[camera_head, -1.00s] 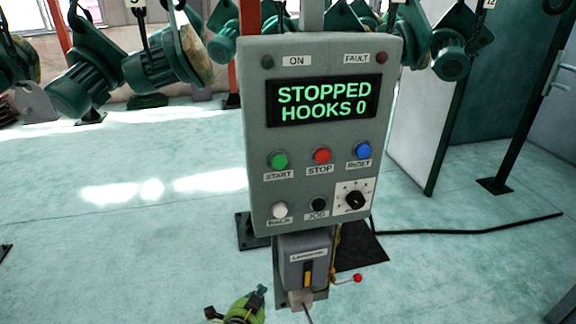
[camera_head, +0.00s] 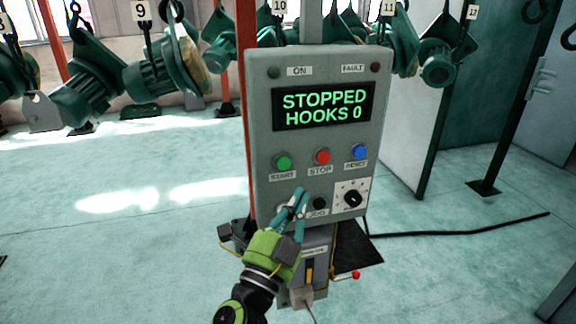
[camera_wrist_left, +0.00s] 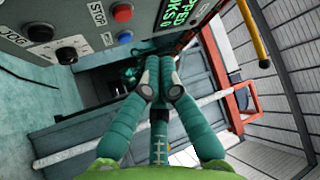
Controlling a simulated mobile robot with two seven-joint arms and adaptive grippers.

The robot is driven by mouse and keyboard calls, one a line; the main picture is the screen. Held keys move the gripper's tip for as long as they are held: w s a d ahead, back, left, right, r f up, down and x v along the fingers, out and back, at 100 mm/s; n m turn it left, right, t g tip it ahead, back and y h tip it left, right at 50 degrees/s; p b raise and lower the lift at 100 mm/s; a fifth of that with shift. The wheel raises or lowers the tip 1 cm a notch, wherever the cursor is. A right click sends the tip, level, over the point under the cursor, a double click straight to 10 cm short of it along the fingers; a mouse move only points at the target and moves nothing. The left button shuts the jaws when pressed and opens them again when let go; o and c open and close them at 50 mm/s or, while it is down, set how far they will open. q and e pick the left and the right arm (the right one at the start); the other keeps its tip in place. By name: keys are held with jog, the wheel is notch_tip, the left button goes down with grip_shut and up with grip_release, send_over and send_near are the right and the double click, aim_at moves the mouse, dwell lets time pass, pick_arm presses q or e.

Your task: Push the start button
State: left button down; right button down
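The green start button (camera_head: 283,162) is at the left of the upper button row on the grey control panel (camera_head: 262,220), above its START label. The panel's display (camera_head: 324,105) reads "STOPPED HOOKS 0". My left gripper (camera_head: 300,196) is in front of the panel's lower edge, below the start button and apart from it. Its fingers hide most of the white button at lower left. In the left wrist view the gripper's fingertips (camera_wrist_left: 160,80) are together with nothing between them. The start button is not seen in that view. My right gripper is not in view.
The red stop button (camera_head: 322,156) and blue reset button (camera_head: 359,152) are right of start. Below are a black jog button (camera_head: 320,204) and a rotary knob (camera_head: 353,198). A switch box with a red-tipped lever (camera_head: 355,275) is under the panel. Green motors (camera_head: 150,82) hang behind.

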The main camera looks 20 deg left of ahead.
aim_at(283, 163)
pick_arm(q)
jog(key=shift+w+r, duration=0.1)
dwell(0.3)
jog(key=shift+w+a+b, duration=0.15)
jog(key=shift+w+a, duration=0.65)
jog(key=shift+w, duration=0.4)
jog(key=shift+w+a+b, duration=0.1)
jog(key=shift+w+a, duration=0.75)
jog(key=shift+w, duration=0.35)
jog(key=shift+w+a+b, duration=0.15)
jog(key=shift+w+a, duration=0.65)
jog(key=shift+w, duration=0.4)
jog(key=shift+w+a, duration=0.2)
jog(key=shift+w, duration=0.15)
